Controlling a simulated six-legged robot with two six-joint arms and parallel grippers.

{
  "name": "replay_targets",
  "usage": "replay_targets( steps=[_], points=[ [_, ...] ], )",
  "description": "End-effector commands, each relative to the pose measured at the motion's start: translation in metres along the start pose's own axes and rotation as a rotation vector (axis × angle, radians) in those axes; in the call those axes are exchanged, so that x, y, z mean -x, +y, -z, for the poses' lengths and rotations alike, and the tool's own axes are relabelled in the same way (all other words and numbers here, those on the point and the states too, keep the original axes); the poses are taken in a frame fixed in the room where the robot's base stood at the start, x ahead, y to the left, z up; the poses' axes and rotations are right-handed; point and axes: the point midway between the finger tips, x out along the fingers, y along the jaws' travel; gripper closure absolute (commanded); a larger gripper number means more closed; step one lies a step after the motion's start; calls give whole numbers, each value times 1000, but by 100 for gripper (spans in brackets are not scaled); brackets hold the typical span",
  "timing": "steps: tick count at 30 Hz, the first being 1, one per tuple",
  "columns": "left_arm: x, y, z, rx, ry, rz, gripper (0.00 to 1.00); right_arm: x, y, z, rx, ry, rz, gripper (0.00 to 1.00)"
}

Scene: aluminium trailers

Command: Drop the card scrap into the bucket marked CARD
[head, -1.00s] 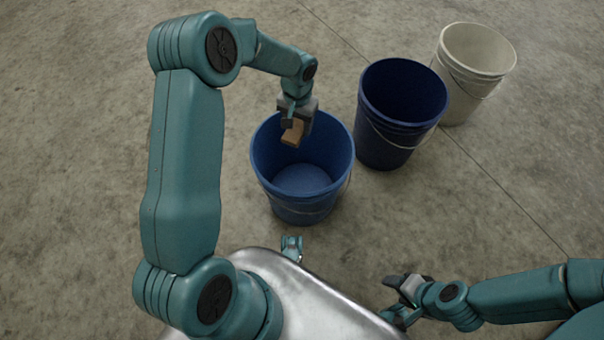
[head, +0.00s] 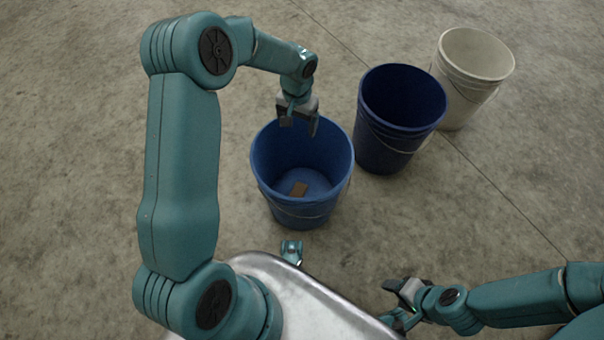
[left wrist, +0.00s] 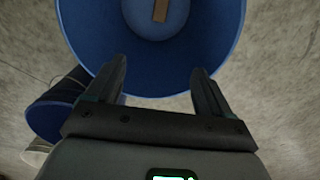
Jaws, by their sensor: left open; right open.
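The card scrap (head: 299,189) is a small brown piece lying on the floor inside the nearest blue bucket (head: 268,185). In the left wrist view the scrap (left wrist: 160,10) shows at the top, inside the same blue bucket (left wrist: 225,45). My left gripper (head: 299,128) is open and empty above the far rim of that bucket. Its two fingers (left wrist: 160,82) show apart in the left wrist view, with nothing between them. My right gripper (head: 392,300) is open and empty at the lower right, away from the buckets. No marking is readable on any bucket.
A darker blue bucket (head: 385,158) stands to the right of the nearest one. A cream bucket (head: 472,65) stands behind it at the upper right. Concrete floor (head: 510,180) is clear at the right.

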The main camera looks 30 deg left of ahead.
Motion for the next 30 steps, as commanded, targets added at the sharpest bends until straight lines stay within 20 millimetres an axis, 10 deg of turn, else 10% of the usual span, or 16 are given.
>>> replay_targets(
  steps=[12,30],
  points=[
    [108,0,0,-1,3,0,18,34,-17,-8,21,-19,2,43],
    [127,0,0,0,0,0,18,38,-18,-8,19,-19,2,43]
  ],
)
